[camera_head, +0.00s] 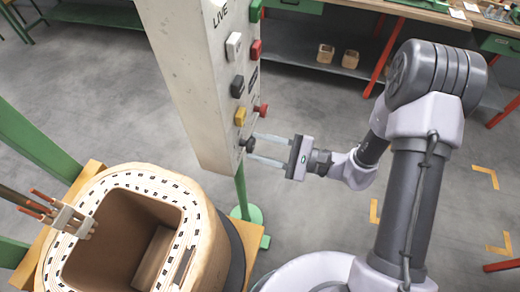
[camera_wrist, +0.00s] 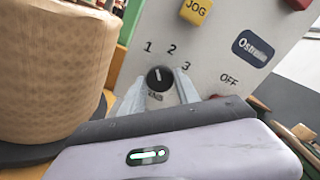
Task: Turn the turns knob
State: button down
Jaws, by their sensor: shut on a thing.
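The turns knob (camera_wrist: 160,79) is a round black knob with a white pointer line on the pale panel face, with the marks 1, 2 and 3 around it. The pointer faces up and slightly left, roughly toward the 1. My gripper (camera_wrist: 160,88) has one finger on each side of the knob and is shut on it. In the head view the knob (camera_head: 249,145) sits low on the panel's side, and my gripper (camera_head: 256,147) reaches it from the right. The lower part of the knob and the label under it are partly hidden.
The hanging control panel (camera_head: 180,70) carries several coloured buttons, with a yellow JOG button (camera_wrist: 196,10) above the knob and a red knob (camera_head: 261,109) close by. A large wound coil (camera_head: 205,245) stands left of my gripper. Workbenches line the back; open floor lies between.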

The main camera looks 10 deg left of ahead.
jog(key=shift+n+b, duration=0.5)
jog(key=shift+n, duration=0.1)
jog(key=c, duration=0.9)
grip_release()
jog(key=d+p, duration=0.1)
jog(key=d, duration=0.4)
jog(key=s+d+p, duration=0.1)
jog(key=d, duration=0.5)
jog(key=d+p, duration=0.2)
jog(key=d, duration=0.4)
jog(key=shift+s+d, duration=0.2)
